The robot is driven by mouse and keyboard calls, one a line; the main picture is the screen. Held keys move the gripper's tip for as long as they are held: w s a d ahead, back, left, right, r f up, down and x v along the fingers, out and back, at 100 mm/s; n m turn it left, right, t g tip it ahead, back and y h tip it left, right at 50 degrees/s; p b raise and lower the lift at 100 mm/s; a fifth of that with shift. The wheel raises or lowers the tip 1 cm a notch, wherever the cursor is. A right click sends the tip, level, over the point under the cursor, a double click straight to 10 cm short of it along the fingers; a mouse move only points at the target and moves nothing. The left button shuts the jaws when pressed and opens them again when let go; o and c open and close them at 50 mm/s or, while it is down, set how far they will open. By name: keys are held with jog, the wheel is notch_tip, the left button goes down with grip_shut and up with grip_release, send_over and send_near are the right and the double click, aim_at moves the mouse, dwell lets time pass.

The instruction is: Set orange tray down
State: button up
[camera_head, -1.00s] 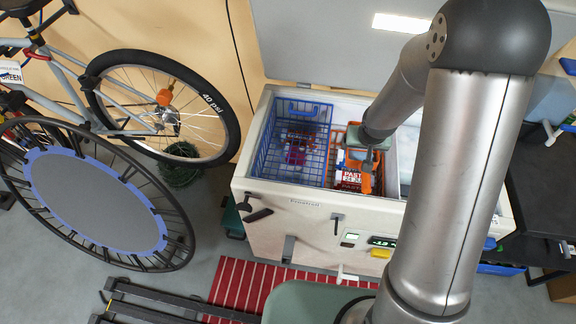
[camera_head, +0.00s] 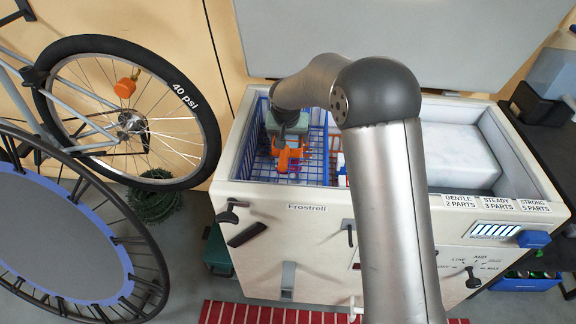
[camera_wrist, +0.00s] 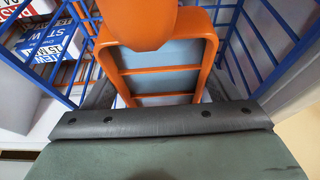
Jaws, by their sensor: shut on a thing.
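A box labelled STEW (camera_wrist: 50,42) lies behind blue wires at upper left in the wrist view.
The white freezer (camera_head: 290,222) has a raised grey lid (camera_head: 400,40) behind it. A pale block (camera_head: 455,155) fills its right part. My arm hides the middle. A bicycle wheel (camera_head: 60,48) and a trampoline (camera_head: 50,235) stand close at left.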

jog(key=shift+f, duration=3.5)
jog(key=shift+b, duration=0.3)
jog(key=shift+f, duration=0.2)
jog(key=o, duration=1.1)
jog(key=shift+o, duration=0.2)
jog(key=shift+s+r, duration=0.1)
jog(key=shift+r, duration=0.45)
jog(key=p+v, duration=0.1)
jog(key=v, duration=1)
jog(key=shift+s+d+r, duration=0.1)
jog(key=shift+s, duration=0.1)
jog(key=s+d+r+g, duration=0.2)
jog(key=s+d+r, duration=0.2)
jog(key=s+d, duration=0.75)
jog(key=s+d+g, duration=0.1)
jog(key=s+d, duration=0.2)
jog(key=s, duration=0.8)
jog(key=s+d+f+g, duration=0.1)
jog(key=s+d, duration=0.3)
jog(key=s, duration=0.8)
jog(key=shift+s+f+n+g, duration=0.2)
jog(key=shift+s+n+g, duration=0.05)
jog(key=shift+n+g, duration=0.05)
